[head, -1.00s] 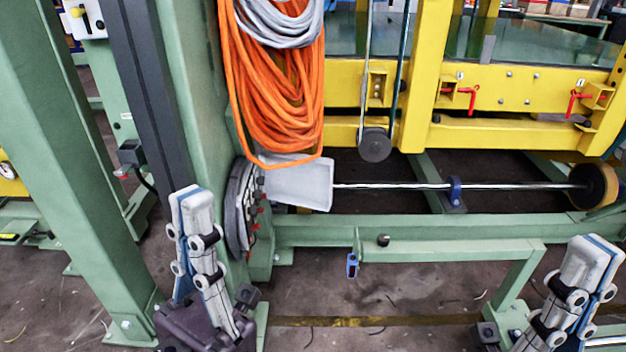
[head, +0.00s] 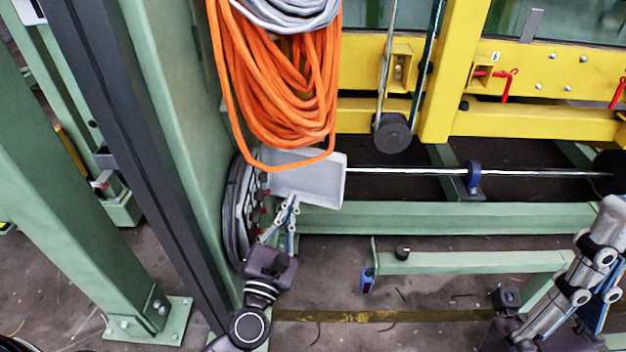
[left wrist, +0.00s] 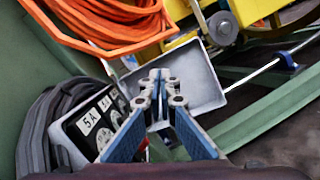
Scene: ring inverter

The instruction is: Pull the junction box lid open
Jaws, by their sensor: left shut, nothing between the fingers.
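The junction box lid is a shallow light-grey tray (head: 308,183), swung out to the right of the green column with its hollow inside facing me. It also shows in the left wrist view (left wrist: 190,83). Beside its left edge is the box front with dark switches and "5 A" labels (left wrist: 88,122). My left gripper (head: 292,200) is shut and empty, its tips overlapping the lid's lower left part. In the left wrist view its tips (left wrist: 154,78) lie in front of the lid; I cannot tell whether they touch. My right gripper (head: 614,206) is at the right edge, far from the lid.
An orange cable coil (head: 275,90) hangs just above the lid, its lowest loop crossing in front of its top. A black cable bundle (head: 236,215) lies left of the box. A metal shaft (head: 410,170) runs right behind the lid. A green beam (head: 400,216) lies below.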

